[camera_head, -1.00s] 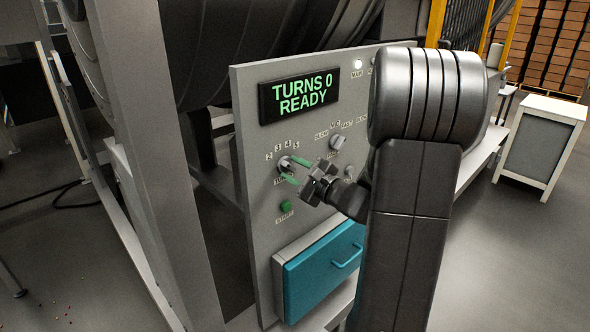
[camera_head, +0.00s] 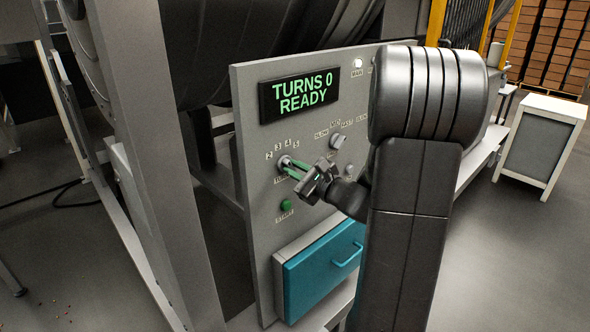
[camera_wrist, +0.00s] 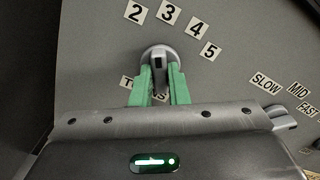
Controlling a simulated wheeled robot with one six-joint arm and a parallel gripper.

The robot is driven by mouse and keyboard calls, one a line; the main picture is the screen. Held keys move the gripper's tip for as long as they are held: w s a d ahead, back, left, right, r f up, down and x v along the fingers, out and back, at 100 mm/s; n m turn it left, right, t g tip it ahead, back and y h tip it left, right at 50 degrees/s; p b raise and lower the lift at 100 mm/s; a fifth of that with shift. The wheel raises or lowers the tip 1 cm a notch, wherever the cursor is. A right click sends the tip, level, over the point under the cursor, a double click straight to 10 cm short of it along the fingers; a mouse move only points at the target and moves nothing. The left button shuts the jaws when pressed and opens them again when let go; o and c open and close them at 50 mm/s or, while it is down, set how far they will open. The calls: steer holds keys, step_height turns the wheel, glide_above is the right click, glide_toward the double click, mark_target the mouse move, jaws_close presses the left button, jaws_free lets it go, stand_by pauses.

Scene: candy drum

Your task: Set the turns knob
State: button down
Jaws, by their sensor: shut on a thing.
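The turns knob (camera_wrist: 158,56) is a small grey dial on the panel, with the numbers 2, 3, 4 and 5 around its upper side. In the head view the knob (camera_head: 284,162) sits at the left of the panel, below the display. My gripper (camera_wrist: 160,74) has green fingers, shut on the knob from both sides. It also shows in the head view (camera_head: 293,169), reaching in from the right. The fingers partly cover the label under the knob. The display (camera_head: 300,94) reads "TURNS 0 READY".
A speed knob (camera_head: 338,142) marked SLOW, MID and FAST is to the right. A green start button (camera_head: 286,205) sits below the turns knob. A teal drawer (camera_head: 322,268) with a handle sticks out at the panel's bottom. My arm hides the panel's right side.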

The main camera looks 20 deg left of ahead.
steer(key=shift+m, duration=1.5)
steer(key=shift+p, duration=0.3)
steer(key=c, duration=1.4)
jaws_free()
steer(key=b+v, duration=0.2)
steer(key=v, duration=1.2)
steer(key=shift+b, duration=0.35)
steer(key=shift+a, duration=0.15)
steer(key=p+x, duration=0.2)
steer(key=x, duration=1.2)
steer(key=shift+p, duration=0.4)
